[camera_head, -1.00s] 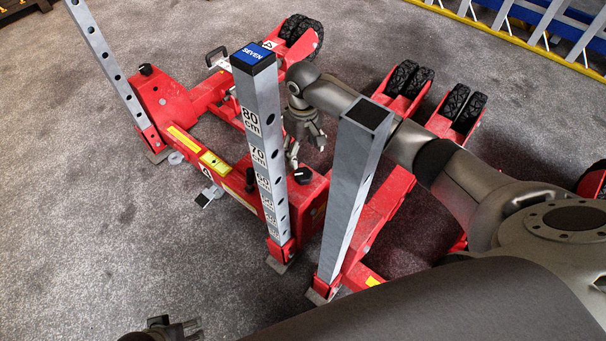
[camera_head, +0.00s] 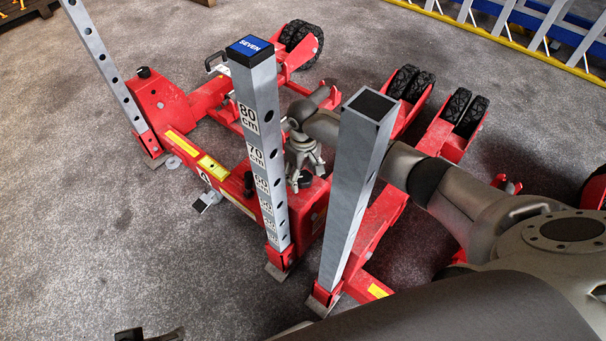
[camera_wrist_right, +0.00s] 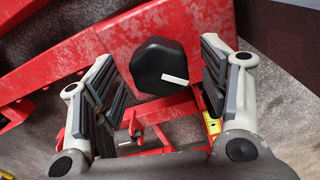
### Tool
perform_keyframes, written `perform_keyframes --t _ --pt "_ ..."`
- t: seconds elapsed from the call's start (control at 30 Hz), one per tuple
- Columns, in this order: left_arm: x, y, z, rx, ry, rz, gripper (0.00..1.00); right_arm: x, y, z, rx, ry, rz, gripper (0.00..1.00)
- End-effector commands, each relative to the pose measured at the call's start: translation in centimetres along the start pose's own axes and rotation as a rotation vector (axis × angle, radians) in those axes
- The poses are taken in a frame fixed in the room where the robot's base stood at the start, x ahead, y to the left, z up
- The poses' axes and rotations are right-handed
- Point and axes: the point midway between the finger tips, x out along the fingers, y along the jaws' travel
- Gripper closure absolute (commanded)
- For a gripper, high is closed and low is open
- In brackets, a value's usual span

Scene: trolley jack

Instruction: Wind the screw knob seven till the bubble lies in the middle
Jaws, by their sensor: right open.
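The jack marked SEVEN on its blue post cap (camera_head: 250,46) is red with a grey scaled post. In the right wrist view its black screw knob (camera_wrist_right: 157,66) with a white mark lies between the open fingers of my right gripper (camera_wrist_right: 160,74), with gaps on both sides. In the head view the right gripper (camera_head: 302,165) points down at the knob, which is partly hidden behind the fingers. The yellow level (camera_head: 212,167) sits on the red crossbar; its bubble is too small to place. My left gripper (camera_head: 150,334) is cut off at the bottom edge.
A second grey post (camera_head: 352,190) stands close in front of my right arm. Another holed post (camera_head: 100,66) rises at the left. Black wheels (camera_head: 408,82) are at the back. The grey carpet (camera_head: 90,250) at lower left is clear.

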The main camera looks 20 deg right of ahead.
Motion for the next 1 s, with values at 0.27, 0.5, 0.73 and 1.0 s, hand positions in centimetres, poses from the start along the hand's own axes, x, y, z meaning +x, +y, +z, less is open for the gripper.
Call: perform_keyframes --t 0.27,0.5,0.73,1.0 --pt "0.0 0.0 0.0 0.0 0.0 0.0 0.25 0.0 0.0 0.0 0.0 0.0 0.0 0.47" --pt "0.0 0.0 0.0 0.0 0.0 0.0 0.25 0.0 0.0 0.0 0.001 0.0 0.0 0.77" --pt "1.1 0.1 -0.1 0.001 -0.011 0.002 0.25 -0.3 0.0 0.0 0.025 -0.001 -0.002 0.77" --pt "5.3 0.3 0.2 0.004 -0.035 0.006 0.25 -0.4 0.0 0.0 0.103 0.0 -0.002 0.77"
